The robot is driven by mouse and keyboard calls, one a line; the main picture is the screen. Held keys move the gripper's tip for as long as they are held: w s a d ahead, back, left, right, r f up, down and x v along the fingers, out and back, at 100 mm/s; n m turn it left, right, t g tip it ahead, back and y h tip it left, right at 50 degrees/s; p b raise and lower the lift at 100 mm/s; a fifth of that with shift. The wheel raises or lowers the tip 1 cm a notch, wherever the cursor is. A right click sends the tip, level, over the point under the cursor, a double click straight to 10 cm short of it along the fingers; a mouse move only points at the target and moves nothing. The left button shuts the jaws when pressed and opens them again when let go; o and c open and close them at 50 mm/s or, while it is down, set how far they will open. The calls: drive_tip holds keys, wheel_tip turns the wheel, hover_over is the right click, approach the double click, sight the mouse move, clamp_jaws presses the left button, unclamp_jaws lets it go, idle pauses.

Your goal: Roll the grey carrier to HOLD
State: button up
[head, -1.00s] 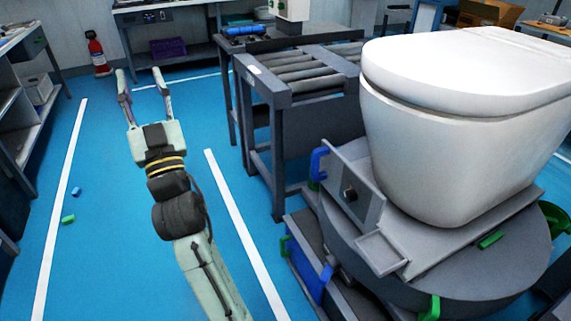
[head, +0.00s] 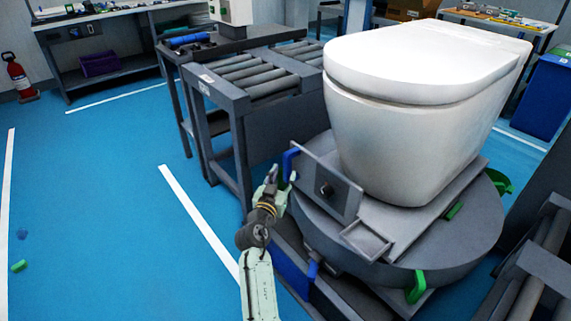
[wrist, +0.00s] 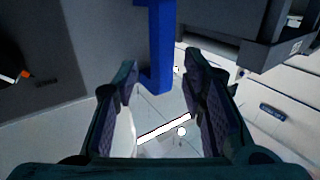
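The grey carrier (head: 408,222) is a flat plate with an upright front panel and a black knob. It sits on a round grey turntable (head: 455,252) and bears a white toilet (head: 400,140). A blue handle (head: 288,162) stands at the panel's left edge. My gripper (head: 276,176) is close beside this handle, on its left. In the wrist view, my gripper (wrist: 160,88) has its two fingers apart, with a blue bar (wrist: 160,45) showing between and beyond the fingertips. I cannot tell whether they touch it. No HOLD mark is readable.
A grey roller conveyor (head: 255,85) stands behind and left of the turntable. Another roller frame (head: 530,290) is at the lower right. Green tabs (head: 417,287) stick out at the turntable's rim. A lower blue handle (head: 292,272) is beneath. Blue floor (head: 100,200) is mostly free at left.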

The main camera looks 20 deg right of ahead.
sight(286, 168)
drive_tip(key=x, duration=0.5)
drive_tip(key=shift+w+d+p, duration=0.15)
drive_tip(key=shift+w+p, duration=0.15)
drive_tip(key=shift+c, duration=0.4)
clamp_jaws()
